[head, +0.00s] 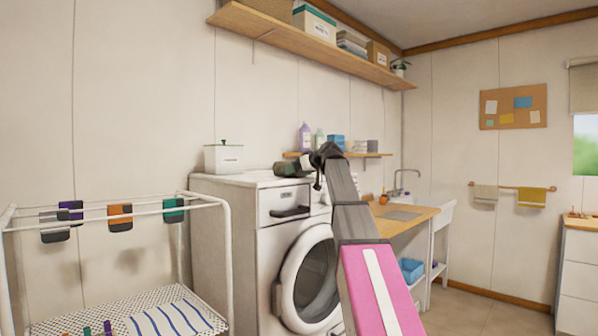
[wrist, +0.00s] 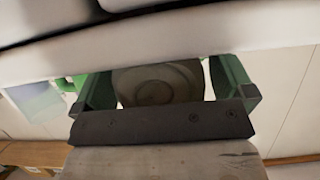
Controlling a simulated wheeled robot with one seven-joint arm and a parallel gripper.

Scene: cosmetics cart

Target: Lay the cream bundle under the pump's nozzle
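My gripper (wrist: 165,85) shows in the wrist view with its two green fingers apart. A grey-brown round thing with ring marks (wrist: 158,85) shows between them. I cannot tell whether the fingers press on it. In the head view my gripper (head: 290,169) is small and dark, by the top of the washing machine (head: 258,180). I cannot make out a cream bundle for sure. No pump nozzle is clear; a small orange bottle (head: 383,198) stands near the sink.
A white box (head: 223,158) stands on the washing machine's left end. A drying rack (head: 228,250) with coloured clips is at left. A wall shelf (head: 372,155) holds bottles and boxes. A wooden counter (head: 425,212) runs right of the machine. Floor is clear at right.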

